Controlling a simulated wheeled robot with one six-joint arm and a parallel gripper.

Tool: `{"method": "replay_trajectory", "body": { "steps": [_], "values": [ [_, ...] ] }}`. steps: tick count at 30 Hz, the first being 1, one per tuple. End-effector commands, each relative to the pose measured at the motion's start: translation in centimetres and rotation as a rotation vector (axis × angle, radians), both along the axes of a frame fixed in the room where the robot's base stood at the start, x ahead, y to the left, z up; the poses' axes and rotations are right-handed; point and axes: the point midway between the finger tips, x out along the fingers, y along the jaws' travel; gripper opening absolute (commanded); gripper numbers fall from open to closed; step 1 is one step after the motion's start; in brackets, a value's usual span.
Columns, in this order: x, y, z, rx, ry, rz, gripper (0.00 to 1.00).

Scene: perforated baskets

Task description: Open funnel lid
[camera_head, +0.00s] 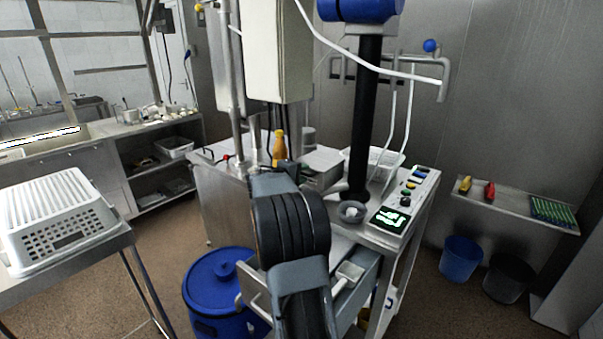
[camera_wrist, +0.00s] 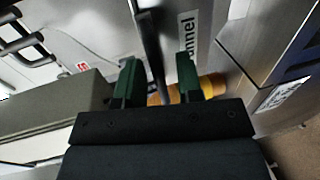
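In the wrist view, the two green fingers of my gripper (camera_wrist: 159,62) stand apart. A dark bar (camera_wrist: 147,40) runs up the picture between them; I cannot tell whether either finger touches it. A white label (camera_wrist: 188,30) with letters ending in "nnel" is on a bright metal surface (camera_wrist: 95,25) just beyond the fingertips. I cannot make out the lid's edge or whether it is open. An orange bottle (camera_wrist: 211,86) lies partly behind the right finger. In the head view, my arm hides the gripper, and the bottle (camera_head: 279,150) stands on the steel machine (camera_head: 222,190).
A beige column (camera_head: 280,50) rises above the machine, and a button panel (camera_head: 408,190) is on its right. A blue drum (camera_head: 215,290) stands below. A white perforated basket (camera_head: 60,220) is on the left table. A grey-green block (camera_wrist: 50,108) is close left of the fingers.

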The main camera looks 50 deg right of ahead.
Motion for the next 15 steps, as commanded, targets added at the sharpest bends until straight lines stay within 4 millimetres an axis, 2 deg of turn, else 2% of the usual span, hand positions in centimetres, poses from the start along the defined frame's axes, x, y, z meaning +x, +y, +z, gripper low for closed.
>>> {"method": "replay_trajectory", "body": {
  "steps": [8, 15],
  "values": [
    [-0.01, -0.11, -0.03, 0.0, 0.0, 0.0, 0.34],
    [-0.01, -0.08, -0.03, 0.0, 0.0, 0.0, 0.12]
  ]
}}
